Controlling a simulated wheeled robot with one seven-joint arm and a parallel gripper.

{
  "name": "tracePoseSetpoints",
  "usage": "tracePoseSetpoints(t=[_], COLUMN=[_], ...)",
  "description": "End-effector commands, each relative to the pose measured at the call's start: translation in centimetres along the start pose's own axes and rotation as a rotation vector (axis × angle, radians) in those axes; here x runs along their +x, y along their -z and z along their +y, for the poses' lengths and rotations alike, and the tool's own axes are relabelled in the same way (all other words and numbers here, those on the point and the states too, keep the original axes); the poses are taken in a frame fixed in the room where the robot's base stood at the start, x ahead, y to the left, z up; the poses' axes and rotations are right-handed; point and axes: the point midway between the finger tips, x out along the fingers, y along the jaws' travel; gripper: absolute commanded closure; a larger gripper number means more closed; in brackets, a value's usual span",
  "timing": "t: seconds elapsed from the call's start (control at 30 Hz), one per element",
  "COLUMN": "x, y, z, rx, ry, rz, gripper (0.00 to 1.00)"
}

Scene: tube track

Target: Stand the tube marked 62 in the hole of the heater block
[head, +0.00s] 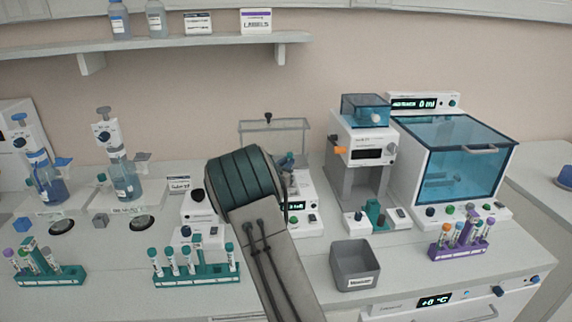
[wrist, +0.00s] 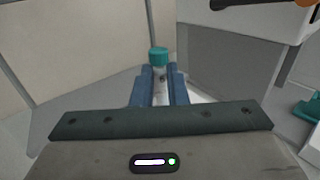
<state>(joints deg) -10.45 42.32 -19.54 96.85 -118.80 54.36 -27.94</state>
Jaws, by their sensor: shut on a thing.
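My gripper (wrist: 160,92) is shut on a teal-capped tube (wrist: 159,58), which stands upright between the two blue fingers in the wrist view. Its number cannot be read. In the head view my arm covers most of the gripper, and only a small blue part of it (head: 288,160) shows. It is above a white bench unit with a lit display (head: 303,206), which may be the heater block. My arm hides much of that unit, and I cannot see its hole. The tube's lower end is hidden.
A teal rack (head: 197,281) with several tubes is front left of my arm. A grey bin (head: 355,266) is to its right. A white machine on a grey stand (head: 362,150) and a blue-lidded cabinet (head: 455,165) stand on the right. A purple rack (head: 459,249) is at right front.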

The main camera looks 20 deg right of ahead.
Motion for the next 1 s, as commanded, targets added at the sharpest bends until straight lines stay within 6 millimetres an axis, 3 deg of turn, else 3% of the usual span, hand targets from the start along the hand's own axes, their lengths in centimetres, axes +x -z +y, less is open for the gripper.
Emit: tracePoseSetpoints(t=[0.4,0.43,0.5,1.0], x=[0.0,0.0,0.0,0.0], y=[0.4,0.4,0.4,0.42], z=[0.01,0.01,0.01,0.0], rx=[0.0,0.0,0.0,0.0], ry=[0.0,0.0,0.0,0.0], rz=[0.0,0.0,0.0,0.0], gripper=[1.0,0.81,0.62,0.62])
